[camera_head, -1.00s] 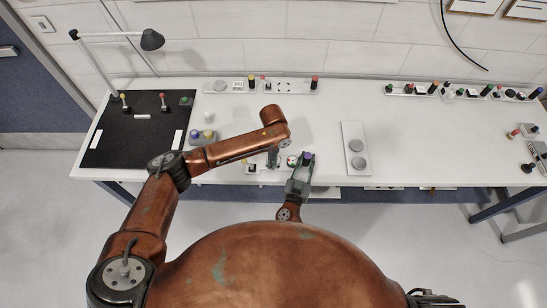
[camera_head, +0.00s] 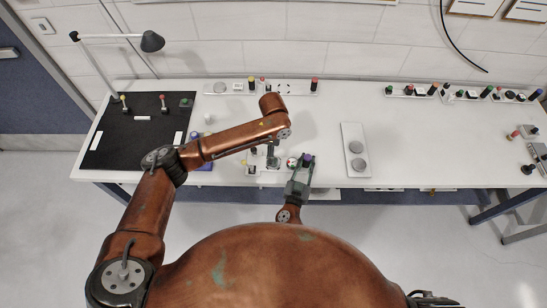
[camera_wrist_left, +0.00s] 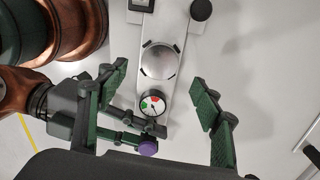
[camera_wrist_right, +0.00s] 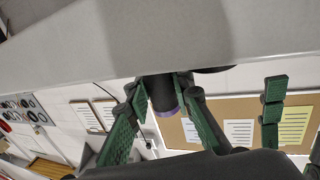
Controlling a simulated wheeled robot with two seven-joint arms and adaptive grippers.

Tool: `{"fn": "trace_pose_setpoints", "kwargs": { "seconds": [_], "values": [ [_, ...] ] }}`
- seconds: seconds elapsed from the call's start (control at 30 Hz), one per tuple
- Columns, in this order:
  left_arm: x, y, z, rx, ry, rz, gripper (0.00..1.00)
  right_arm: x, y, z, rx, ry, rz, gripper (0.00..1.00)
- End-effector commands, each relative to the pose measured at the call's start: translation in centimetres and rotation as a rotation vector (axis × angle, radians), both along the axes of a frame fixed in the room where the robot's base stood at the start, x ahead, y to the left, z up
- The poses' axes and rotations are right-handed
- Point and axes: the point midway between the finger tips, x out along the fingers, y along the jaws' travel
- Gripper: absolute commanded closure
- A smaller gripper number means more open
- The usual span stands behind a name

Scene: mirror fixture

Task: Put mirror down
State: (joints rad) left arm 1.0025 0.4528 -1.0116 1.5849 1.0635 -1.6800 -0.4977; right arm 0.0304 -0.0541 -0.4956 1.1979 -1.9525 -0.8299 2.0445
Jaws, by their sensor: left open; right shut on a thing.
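The mirror appears as a round silver disc (camera_wrist_left: 158,60) in the left wrist view. It lies flat on a pale metal plate (camera_wrist_left: 172,22), with dark clips around its rim. My left gripper (camera_wrist_left: 151,82) is open above the plate, its fingers spread either side and apart from the disc. In the head view, my left forearm hides most of this plate. My right gripper (camera_head: 299,168) is at the table's front edge, shut on a dark handle with a purple end (camera_head: 307,158). That handle shows between its fingers in the right wrist view (camera_wrist_right: 162,92).
A red-and-green dial gauge (camera_wrist_left: 152,102) sits on the plate below the mirror. A plate with two grey discs (camera_head: 355,150) stands to the right, with clear table (camera_head: 430,140) beyond. A black mat (camera_head: 118,150) and lamp (camera_head: 152,40) are at left. Knobbed fixtures line the back.

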Motion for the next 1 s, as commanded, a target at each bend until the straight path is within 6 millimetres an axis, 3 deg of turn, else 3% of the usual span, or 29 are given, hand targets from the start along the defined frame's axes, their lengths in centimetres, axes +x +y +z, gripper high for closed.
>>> {"fn": "trace_pose_setpoints", "kwargs": {
  "seconds": [0.1, 0.33, 1.0],
  "values": [
    [0.1, 0.0, 2.6, -0.001, -0.003, -0.001, 0.40, 0.0, 0.0, 0.0, 0.000, 0.000, 0.000, 1.00],
    [0.0, 0.0, 5.4, 0.000, -0.001, 0.000, 0.40, 0.0, 0.0, 0.0, 0.000, 0.000, 0.000, 1.00],
    [0.0, 0.0, 6.0, 0.000, 0.000, 0.000, 0.40, 0.0, 0.0, 0.0, 0.000, 0.000, 0.000, 1.00]
  ]
}}
